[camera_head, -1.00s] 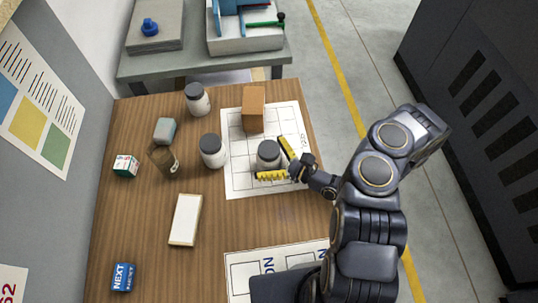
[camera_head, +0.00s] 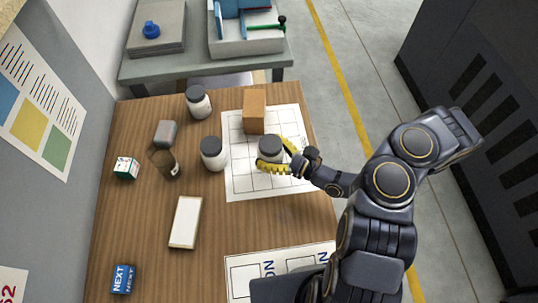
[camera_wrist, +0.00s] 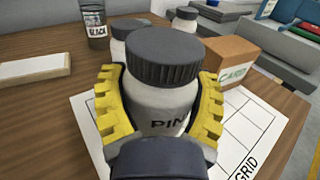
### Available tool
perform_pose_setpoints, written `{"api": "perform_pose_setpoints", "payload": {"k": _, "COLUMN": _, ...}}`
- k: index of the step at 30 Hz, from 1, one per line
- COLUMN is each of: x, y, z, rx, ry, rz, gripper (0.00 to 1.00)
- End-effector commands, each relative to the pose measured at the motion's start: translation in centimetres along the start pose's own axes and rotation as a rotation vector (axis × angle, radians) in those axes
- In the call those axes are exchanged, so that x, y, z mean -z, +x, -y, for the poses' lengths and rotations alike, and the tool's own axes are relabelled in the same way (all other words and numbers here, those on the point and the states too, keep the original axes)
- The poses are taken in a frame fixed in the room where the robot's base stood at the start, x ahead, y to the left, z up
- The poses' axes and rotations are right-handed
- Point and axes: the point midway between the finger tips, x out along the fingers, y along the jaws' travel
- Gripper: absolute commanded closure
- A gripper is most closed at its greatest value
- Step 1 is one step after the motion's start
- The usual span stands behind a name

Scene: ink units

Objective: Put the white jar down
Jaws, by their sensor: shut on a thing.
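A white jar (camera_head: 270,154) with a dark grey ribbed lid is between the yellow fingers of my gripper (camera_head: 275,166). In the wrist view the white jar (camera_wrist: 158,110) is upright, its label partly hidden and reading "PIN". The fingers of my gripper (camera_wrist: 160,120) wrap both its sides, shut on it. The jar is over the white grid sheet (camera_head: 240,184); I cannot tell whether its base touches the sheet. Two similar jars stand on the wood, one left of the sheet (camera_head: 212,152) and one farther back (camera_head: 198,101).
A brown box (camera_head: 254,111) stands at the back of the grid sheet. A dark glass jar (camera_head: 165,161), a grey block (camera_head: 166,133), a small green-white box (camera_head: 126,168), a white block (camera_head: 186,222) and a blue box (camera_head: 123,279) are on the left. The sheet's front part is clear.

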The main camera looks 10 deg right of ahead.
Motion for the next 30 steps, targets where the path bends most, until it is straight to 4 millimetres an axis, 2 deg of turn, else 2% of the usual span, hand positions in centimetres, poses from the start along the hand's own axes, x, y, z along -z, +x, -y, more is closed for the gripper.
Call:
{"api": "perform_pose_setpoints", "payload": {"k": 1, "x": -1.2, "y": 0.0, "z": 0.2, "rx": 0.005, "ry": -0.004, "rz": 0.005, "gripper": 0.67}}
{"api": "perform_pose_setpoints", "payload": {"k": 6, "x": -4.0, "y": 0.0, "z": 0.1, "rx": 0.003, "ry": -0.004, "rz": 0.006, "gripper": 0.67}}
{"api": "perform_pose_setpoints", "payload": {"k": 14, "x": -5.9, "y": 0.5, "z": 0.7, "rx": 0.005, "ry": -0.004, "rz": -0.001, "gripper": 0.67}}
{"api": "perform_pose_setpoints", "payload": {"k": 17, "x": -6.0, "y": 1.7, "z": 2.2, "rx": 0.022, "ry": -0.007, "rz": -0.003, "gripper": 0.67}}
{"api": "perform_pose_setpoints", "payload": {"k": 20, "x": -6.8, "y": 3.7, "z": 4.4, "rx": 0.056, "ry": -0.010, "rz": 0.002, "gripper": 0.67}}
{"api": "perform_pose_setpoints", "payload": {"k": 24, "x": -8.7, "y": 6.9, "z": 7.8, "rx": 0.120, "ry": -0.010, "rz": 0.003, "gripper": 0.67}}
{"api": "perform_pose_setpoints", "payload": {"k": 30, "x": -11.9, "y": 10.4, "z": 10.8, "rx": 0.195, "ry": -0.007, "rz": 0.005, "gripper": 0.67}}
